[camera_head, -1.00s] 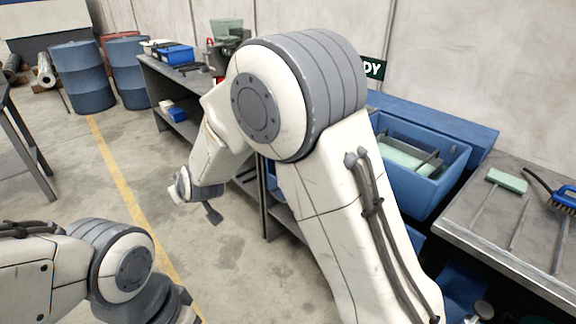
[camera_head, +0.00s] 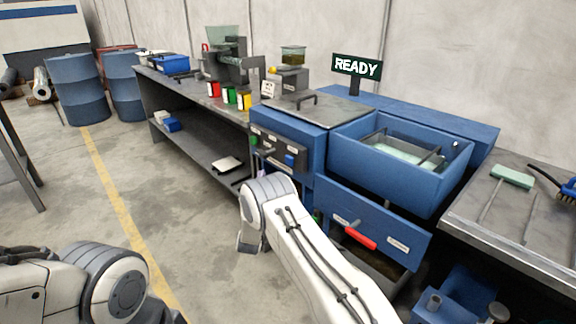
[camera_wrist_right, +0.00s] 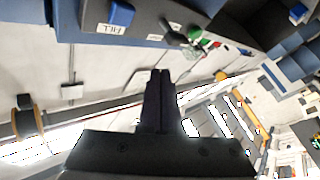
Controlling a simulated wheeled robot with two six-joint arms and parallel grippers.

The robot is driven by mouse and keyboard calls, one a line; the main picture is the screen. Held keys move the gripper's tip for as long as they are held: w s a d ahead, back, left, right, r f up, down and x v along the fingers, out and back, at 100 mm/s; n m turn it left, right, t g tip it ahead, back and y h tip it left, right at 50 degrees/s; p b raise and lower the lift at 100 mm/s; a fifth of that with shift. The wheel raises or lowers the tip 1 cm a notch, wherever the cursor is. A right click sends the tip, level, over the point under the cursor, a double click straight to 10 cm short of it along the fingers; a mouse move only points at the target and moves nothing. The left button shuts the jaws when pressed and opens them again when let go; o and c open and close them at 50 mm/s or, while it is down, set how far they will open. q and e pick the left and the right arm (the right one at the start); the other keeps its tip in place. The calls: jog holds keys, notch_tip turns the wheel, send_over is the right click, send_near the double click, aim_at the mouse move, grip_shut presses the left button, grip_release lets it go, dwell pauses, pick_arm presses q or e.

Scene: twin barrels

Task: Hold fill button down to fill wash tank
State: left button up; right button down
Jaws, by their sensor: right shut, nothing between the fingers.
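The blue fill button (camera_wrist_right: 121,14) shows at the top of the right wrist view, beside a white label reading FILL. In the head view a small blue button (camera_head: 290,160) is on the dark panel of the blue wash station. The wash tank (camera_head: 365,152) is an open blue basin with pale green contents. My right gripper (camera_wrist_right: 160,73) is shut and empty, its fingertips apart from the button, below and right of it in the wrist view. In the head view my right arm hides most of that gripper. My left arm shows at lower left, its gripper out of view.
A READY sign (camera_head: 356,67) stands behind the tank. A grey bench (camera_head: 470,220) with a green sponge (camera_head: 512,176) is at right. A workbench (camera_head: 190,88) runs left; the floor at left is open.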

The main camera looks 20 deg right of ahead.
aim_at(289, 160)
dwell(0.3)
jog(key=w+d+b, duration=0.2)
jog(key=w+d, duration=0.1)
jog(key=d, duration=0.5)
jog(key=shift+d, duration=0.15)
jog(key=shift+d, duration=0.15)
dwell(1.9)
jog(key=shift+w+d+b, duration=0.1)
jog(key=shift+d+b, duration=0.15)
jog(key=shift+b, duration=0.15)
